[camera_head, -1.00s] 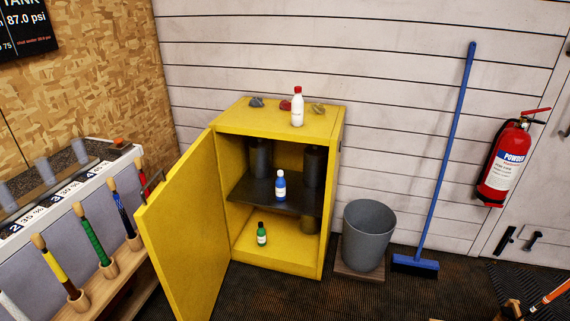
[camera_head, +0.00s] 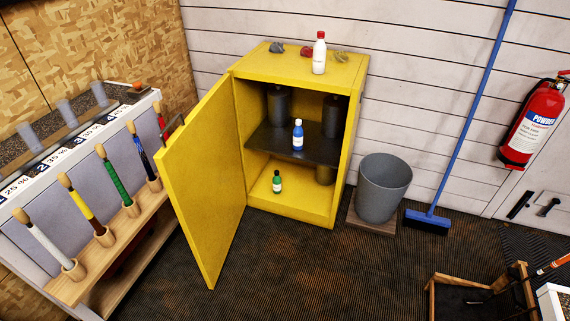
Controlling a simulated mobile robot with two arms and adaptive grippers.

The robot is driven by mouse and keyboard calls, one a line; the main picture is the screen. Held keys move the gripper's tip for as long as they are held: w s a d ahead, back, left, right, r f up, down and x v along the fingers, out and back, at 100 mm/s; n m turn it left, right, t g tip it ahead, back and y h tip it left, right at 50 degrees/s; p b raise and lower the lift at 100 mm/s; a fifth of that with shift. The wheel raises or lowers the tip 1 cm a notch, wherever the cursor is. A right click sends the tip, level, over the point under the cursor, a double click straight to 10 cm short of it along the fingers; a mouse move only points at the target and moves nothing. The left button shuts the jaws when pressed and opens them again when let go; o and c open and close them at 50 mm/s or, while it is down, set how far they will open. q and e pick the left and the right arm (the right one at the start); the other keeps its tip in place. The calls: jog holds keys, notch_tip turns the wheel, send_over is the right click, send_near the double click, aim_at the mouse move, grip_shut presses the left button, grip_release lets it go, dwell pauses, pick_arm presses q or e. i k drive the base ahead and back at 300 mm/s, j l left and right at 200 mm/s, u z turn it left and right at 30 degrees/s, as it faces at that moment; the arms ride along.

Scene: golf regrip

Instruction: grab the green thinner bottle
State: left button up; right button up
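The small green bottle (camera_head: 277,182) with a dark cap and pale label stands upright on the floor of the yellow cabinet (camera_head: 298,206), in the lower compartment. A blue bottle (camera_head: 298,135) with a white cap stands on the dark shelf (camera_head: 268,138) above it. A white bottle with a red cap (camera_head: 319,55) stands on top of the cabinet. The cabinet door (camera_head: 208,185) is swung open to the left. Neither of my grippers is in view.
A rack with upright clubs (camera_head: 112,180) stands left of the door. A grey bin (camera_head: 383,188), a blue broom (camera_head: 428,220) and a red fire extinguisher (camera_head: 534,120) are to the right. A wooden box (camera_head: 432,298) is at lower right. Floor before the cabinet is clear.

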aim_at(277, 179)
jog(key=i+l, duration=0.1)
jog(key=i, duration=0.6)
jog(key=i+l+u, duration=0.1)
jog(key=i, duration=0.6)
